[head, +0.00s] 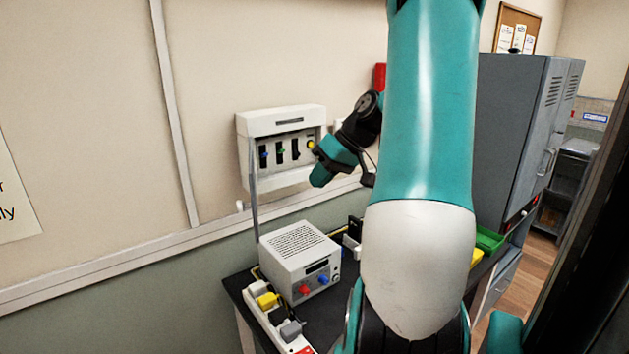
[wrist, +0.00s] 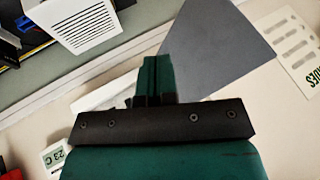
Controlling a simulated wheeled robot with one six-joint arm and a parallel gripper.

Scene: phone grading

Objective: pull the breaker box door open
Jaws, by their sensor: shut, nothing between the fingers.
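The breaker box (head: 315,120) is a pale box on the wall, with its dark switches and a yellow button exposed. Its door (head: 254,195) looks like a thin grey panel, standing out nearly edge-on at the box's left side, so it appears swung open. In the wrist view a broad grey panel (wrist: 215,45), likely this door, lies beyond my fingers. My gripper (head: 320,176) is in front of the box's lower right, to the right of the door. Its green fingers (wrist: 156,80) are together and empty. The head view shows no contact with the door.
A grey power supply (head: 300,262) and a power strip (head: 270,310) sit on the dark bench (head: 330,315) below the box. A tall grey cabinet (head: 515,130) stands at right. The wall left of the box is clear, apart from a poster (head: 15,200).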

